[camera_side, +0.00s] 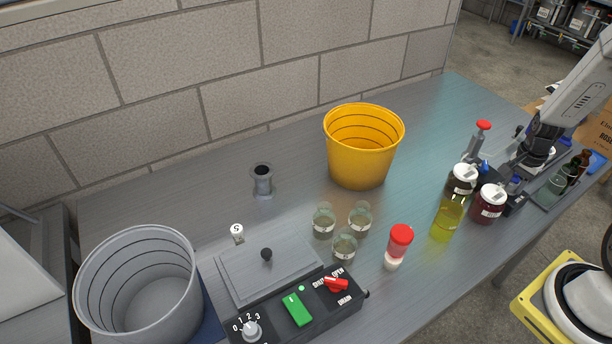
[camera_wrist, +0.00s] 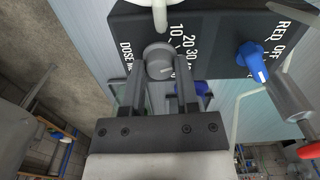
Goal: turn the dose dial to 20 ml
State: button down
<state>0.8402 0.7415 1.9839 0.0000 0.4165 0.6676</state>
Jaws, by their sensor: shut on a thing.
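The dose dial (camera_wrist: 157,53) is a round grey knob on a dark panel (camera_wrist: 210,22) in the wrist view. White numbers 10, 20 and 30 and the words DOSE ML are printed beside it. My gripper (camera_wrist: 160,73) is shut on the dial, one finger on each side of it. I cannot tell for sure which number the dial's mark points to. In the side view my gripper (camera_side: 531,160) is at the far right, over the dark equipment there, and the dial is hidden.
A blue knob (camera_wrist: 253,62) with OFF and RED labels sits on the same panel. Left of my arm stand a yellow bottle (camera_side: 450,212), a dark red jar (camera_side: 487,204) and a red-handled plunger (camera_side: 480,140). Dark bottles (camera_side: 571,172) stand close on the right.

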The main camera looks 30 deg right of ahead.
aim_at(513, 186)
jog(key=shift+n, duration=1)
jog(key=shift+c, duration=1.8)
grip_release()
jog(key=shift+r, duration=0.15)
jog(key=shift+r, duration=3.75)
